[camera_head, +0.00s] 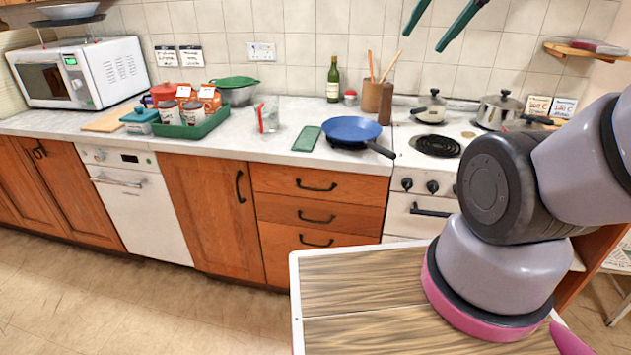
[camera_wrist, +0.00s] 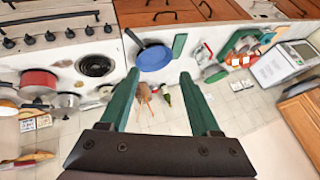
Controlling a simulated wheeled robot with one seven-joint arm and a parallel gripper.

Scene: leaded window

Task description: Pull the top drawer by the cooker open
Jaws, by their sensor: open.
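The top drawer (camera_head: 275,180) is the uppermost of three orange-brown wooden fronts just left of the cooker. It looks shut, flush with the fronts below it. Its dark bow handle (camera_head: 316,186) lies across its middle. In the wrist view, which is turned upside down, the drawer front (camera_wrist: 135,19) and handle (camera_wrist: 163,14) show at the top edge. My gripper (camera_head: 423,40) has two green fingers, spread apart and empty. They show at the top of the head view, high above the worktop and far from the handle. The gripper also shows in the wrist view (camera_wrist: 159,74).
The white cooker (camera_head: 400,222) stands right of the drawers. A blue pan (camera_head: 350,128) sits on the worktop above them, its handle reaching toward the cooker. A cupboard door (camera_head: 205,210) is on the left. My wood-topped base is close in front. Floor at left is clear.

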